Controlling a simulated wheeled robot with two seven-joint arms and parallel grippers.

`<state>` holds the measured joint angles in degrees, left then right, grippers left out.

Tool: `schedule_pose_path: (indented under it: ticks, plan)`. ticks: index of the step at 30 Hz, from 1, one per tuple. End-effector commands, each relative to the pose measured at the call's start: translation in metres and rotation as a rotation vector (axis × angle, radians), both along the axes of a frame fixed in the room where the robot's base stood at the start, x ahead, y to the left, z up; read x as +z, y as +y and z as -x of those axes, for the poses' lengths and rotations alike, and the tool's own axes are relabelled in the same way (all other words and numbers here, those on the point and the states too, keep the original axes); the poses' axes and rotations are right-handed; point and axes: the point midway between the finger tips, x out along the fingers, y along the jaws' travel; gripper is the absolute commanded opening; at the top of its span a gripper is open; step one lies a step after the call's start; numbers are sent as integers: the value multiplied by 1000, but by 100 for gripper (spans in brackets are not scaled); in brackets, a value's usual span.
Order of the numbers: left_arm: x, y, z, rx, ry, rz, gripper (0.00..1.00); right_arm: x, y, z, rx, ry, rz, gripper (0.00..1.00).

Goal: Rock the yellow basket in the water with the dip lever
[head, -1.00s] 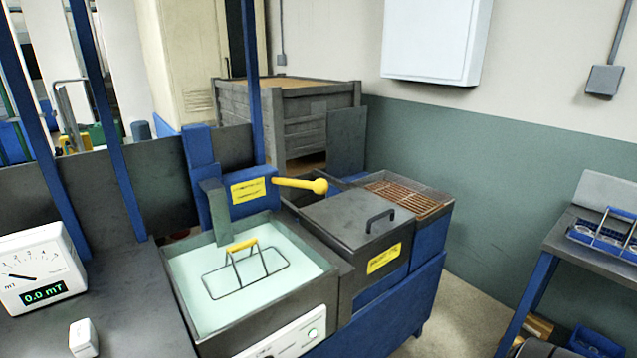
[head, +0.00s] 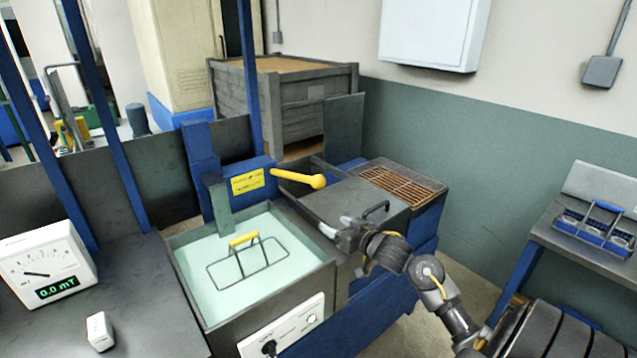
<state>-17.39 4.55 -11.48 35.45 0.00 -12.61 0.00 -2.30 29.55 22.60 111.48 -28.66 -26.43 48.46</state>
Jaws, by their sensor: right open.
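The yellow-handled basket (head: 243,240) sits in the pale green water of the tank (head: 315,273), its wire frame under the surface and its handle above it. The yellow dip lever (head: 297,178) sticks out to the right from the blue housing (head: 250,187) behind the tank, roughly level, with a round knob at its end. My right gripper (head: 330,227) is open and empty over the tank's right edge, below and in front of the lever knob, apart from it. My left gripper is not in view.
A dark lidded box (head: 355,207) with a handle stands right of the tank, beside a brown grate (head: 402,186). A meter (head: 48,267) reading 0.0 mT and a small white block (head: 100,331) are at left. A blue carrier (head: 592,232) sits on the right table.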

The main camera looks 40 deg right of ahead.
Motion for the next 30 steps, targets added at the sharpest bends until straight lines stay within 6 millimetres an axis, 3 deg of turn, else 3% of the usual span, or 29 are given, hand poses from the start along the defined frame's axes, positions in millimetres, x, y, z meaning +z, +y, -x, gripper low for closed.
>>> schedule_pose_path:
  ticks: [4, 9, 17, 30]
  plan:
    - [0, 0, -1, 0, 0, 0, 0, 45, -28, -15, 35, -113, -69, 64]
    - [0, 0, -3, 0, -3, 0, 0, 70, -40, -20, 64, -172, -117, 64]
    - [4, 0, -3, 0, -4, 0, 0, 73, -40, -33, 65, -178, -123, 64]
    - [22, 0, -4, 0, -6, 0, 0, 72, -35, -109, 65, -174, -122, 64]
